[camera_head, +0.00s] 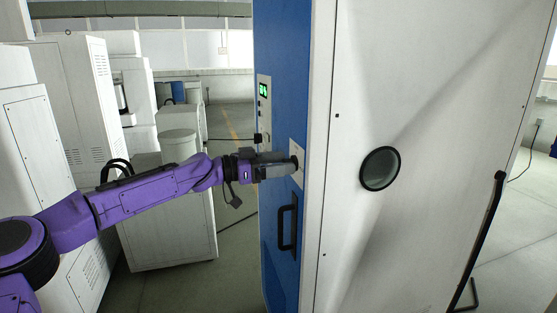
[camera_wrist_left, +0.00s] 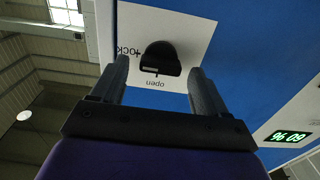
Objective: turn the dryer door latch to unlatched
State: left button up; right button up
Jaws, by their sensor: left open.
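The dryer door latch is a black knob (camera_wrist_left: 160,58) on a white plate (camera_wrist_left: 185,35); the plate also shows on the blue dryer front in the head view (camera_head: 298,149). In the left wrist view the plate's words "lock" and "open" appear upside down, with "open" below the knob and "lock" to its left. A small pale mark shows on the knob's lower edge, close to "open". My left gripper (camera_wrist_left: 158,68) is open, one finger on each side of the knob, with visible gaps. In the head view the gripper (camera_head: 288,165) reaches the plate from the left and partly hides the knob.
A black door handle (camera_head: 287,228) stands below the latch. A lit green display (camera_head: 263,90) is above it. The white dryer side with a round window (camera_head: 380,168) fills the right. White cabinets (camera_head: 170,215) stand behind my left arm, with open floor between.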

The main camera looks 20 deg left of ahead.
pick_arm(q)
jog(key=c, duration=1.1)
jog(key=shift+o, duration=0.2)
